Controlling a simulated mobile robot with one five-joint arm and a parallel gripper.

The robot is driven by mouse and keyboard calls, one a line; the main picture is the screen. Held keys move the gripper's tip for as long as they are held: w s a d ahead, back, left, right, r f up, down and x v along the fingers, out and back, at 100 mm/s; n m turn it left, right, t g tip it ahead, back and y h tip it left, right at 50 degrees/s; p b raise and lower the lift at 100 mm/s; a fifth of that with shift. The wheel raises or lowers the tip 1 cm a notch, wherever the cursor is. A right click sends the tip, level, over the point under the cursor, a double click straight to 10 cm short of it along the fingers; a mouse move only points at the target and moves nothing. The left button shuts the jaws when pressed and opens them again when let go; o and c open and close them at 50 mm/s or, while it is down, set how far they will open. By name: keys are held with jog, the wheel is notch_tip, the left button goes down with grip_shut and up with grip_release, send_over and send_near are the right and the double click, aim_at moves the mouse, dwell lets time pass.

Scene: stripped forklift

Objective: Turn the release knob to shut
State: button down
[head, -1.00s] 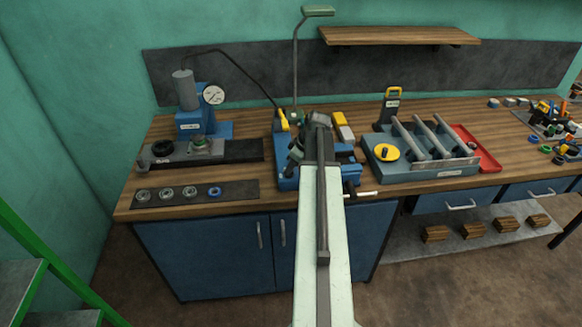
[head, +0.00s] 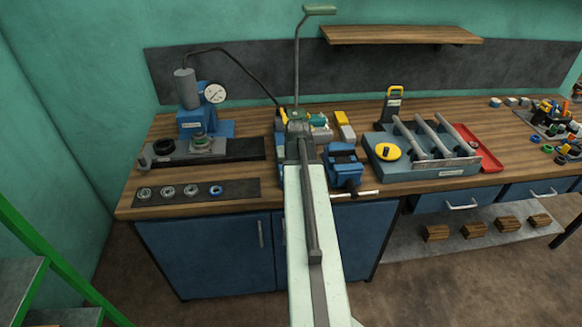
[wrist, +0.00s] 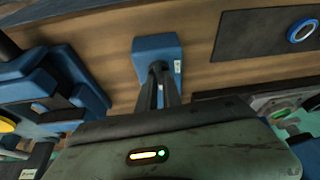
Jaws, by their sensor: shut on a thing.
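My gripper (wrist: 160,82) is shut at the end face of the blue pump body (wrist: 157,50) in the wrist view. The small dark part between the fingertips appears to be the release knob; the fingers hide most of it, and its turn angle cannot be read. In the head view my arm's end covers most of the pump, and only a blue strip of its side (head: 280,168) shows. A black hose runs from the pump to the blue press (head: 200,125) with its round gauge (head: 215,93).
A blue vise (head: 344,165) stands close to the right of my arm. A blue-grey tray (head: 425,165) with metal bars lies further right. A dark strip (head: 240,188) with several rings lies at the front left. A lamp post (head: 297,60) rises behind the pump.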

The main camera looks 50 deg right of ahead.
jog(key=shift+m, duration=0.5)
jog(key=c, duration=1.5)
grip_release()
jog(key=shift+r, duration=0.1)
jog(key=p+v, duration=0.7)
jog(key=shift+a+r, duration=0.25)
jog(key=shift+r, duration=0.05)
